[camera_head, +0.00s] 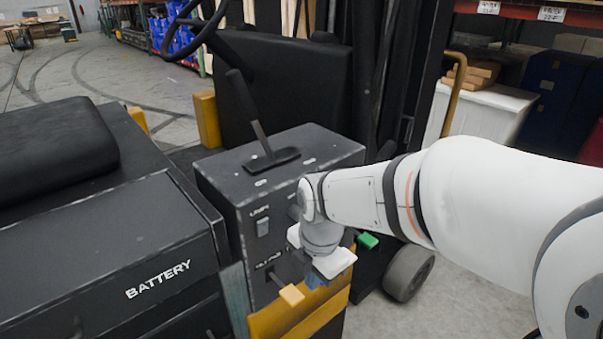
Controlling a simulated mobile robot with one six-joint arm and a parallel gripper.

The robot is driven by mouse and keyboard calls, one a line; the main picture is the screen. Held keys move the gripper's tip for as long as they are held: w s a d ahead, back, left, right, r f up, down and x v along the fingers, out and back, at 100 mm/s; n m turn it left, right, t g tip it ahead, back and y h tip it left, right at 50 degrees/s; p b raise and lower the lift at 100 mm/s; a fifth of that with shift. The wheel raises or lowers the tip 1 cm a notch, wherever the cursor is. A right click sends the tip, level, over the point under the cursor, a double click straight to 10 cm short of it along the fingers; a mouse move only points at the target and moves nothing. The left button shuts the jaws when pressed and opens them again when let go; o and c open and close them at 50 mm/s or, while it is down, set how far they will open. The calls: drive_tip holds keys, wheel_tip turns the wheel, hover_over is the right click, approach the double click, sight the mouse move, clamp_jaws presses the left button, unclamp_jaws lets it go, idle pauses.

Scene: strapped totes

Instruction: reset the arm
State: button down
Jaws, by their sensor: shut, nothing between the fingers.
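My white arm reaches in from the right edge and bends down at its wrist. My gripper (316,277) is at its end, low in front of the black control box (222,205). It is shut with nothing seen in it. Its fingertips are small and partly hidden by the white wrist parts. An orange-tipped lever (291,295) stands just left of the gripper and a green-tipped lever (367,240) to its right; I cannot tell whether the gripper touches either one.
A black vehicle body marked BATTERY (110,270) fills the left. A black lever (250,115) rises from the box top. A yellow panel (290,318) lies below. A white bin (485,115) and shelving stand at the back right. Open floor (440,300) shows lower right.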

drive_tip(key=shift+d, duration=0.1)
drive_tip(key=s+d+r+m+t, duration=0.1)
drive_tip(key=s+d+m, duration=0.3)
drive_tip(key=m, duration=0.9)
drive_tip(key=s+d+r+m, duration=0.2)
drive_tip(key=d+m, duration=0.5)
drive_tip(key=m, duration=0.5)
drive_tip(key=shift+s+d+m+t+h, duration=0.25)
drive_tip(key=shift+s+m+t+h, duration=0.15)
drive_tip(key=shift+s, duration=0.5)
